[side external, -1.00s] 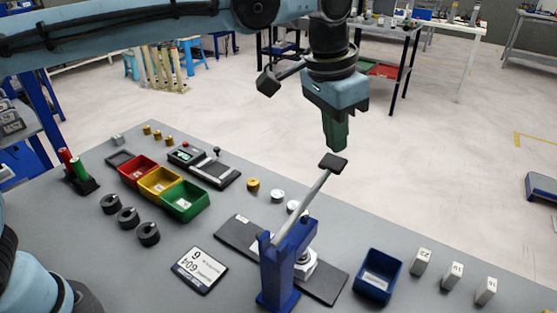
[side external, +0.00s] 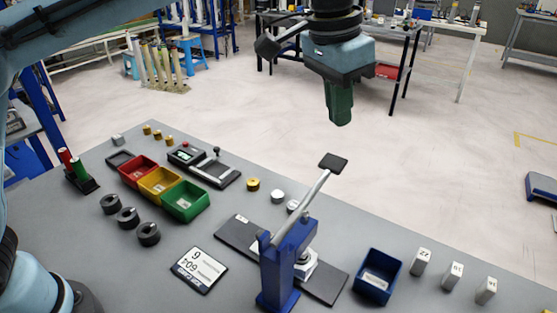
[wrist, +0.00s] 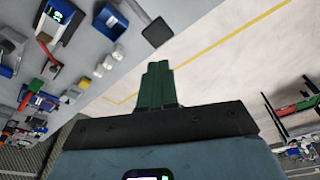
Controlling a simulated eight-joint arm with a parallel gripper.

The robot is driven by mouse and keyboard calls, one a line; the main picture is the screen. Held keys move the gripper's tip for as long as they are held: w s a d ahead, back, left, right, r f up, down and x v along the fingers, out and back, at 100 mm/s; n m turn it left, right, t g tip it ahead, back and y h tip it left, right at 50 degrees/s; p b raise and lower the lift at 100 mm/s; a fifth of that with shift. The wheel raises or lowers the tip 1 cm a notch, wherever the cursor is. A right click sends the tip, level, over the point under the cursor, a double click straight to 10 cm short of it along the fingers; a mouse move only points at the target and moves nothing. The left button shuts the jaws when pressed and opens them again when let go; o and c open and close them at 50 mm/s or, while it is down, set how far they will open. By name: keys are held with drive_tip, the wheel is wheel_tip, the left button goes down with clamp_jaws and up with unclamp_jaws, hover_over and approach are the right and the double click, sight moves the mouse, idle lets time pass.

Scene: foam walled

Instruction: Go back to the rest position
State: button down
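My gripper (side external: 341,118) hangs in the air above the far side of the table, fingers pointing down, touching nothing. Its green fingers lie side by side with no visible gap. They also show close together in the wrist view (wrist: 157,68), with nothing seen between them. Below the gripper stands a blue lever press (side external: 287,262), its lever raised, with a dark pad (side external: 333,162) at the lever's end. The pad also shows in the wrist view (wrist: 157,32), apart from the fingers.
The grey table (side external: 345,226) carries red (side external: 136,178), yellow (side external: 160,187) and green (side external: 186,208) bins, black knobs, a display tablet (side external: 199,270), a blue bin (side external: 378,275) and white numbered blocks (side external: 421,262). The air around the gripper is free.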

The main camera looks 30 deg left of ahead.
drive_tip(key=s+a+f+n+t, duration=0.2)
drive_tip(key=s+a+f, duration=0.15)
drive_tip(key=a, duration=0.65)
drive_tip(key=s+a+f+n+t, duration=0.2)
drive_tip(key=s+a, duration=0.3)
drive_tip(key=a, duration=0.5)
drive_tip(key=s+a+f+n+t+y, duration=0.1)
drive_tip(key=s+a+f+n, duration=0.1)
drive_tip(key=s+a+f, duration=0.3)
wheel_tip(320, 180, down, 3)
drive_tip(key=shift+s+a+r, duration=0.2)
drive_tip(key=shift+s, duration=0.2)
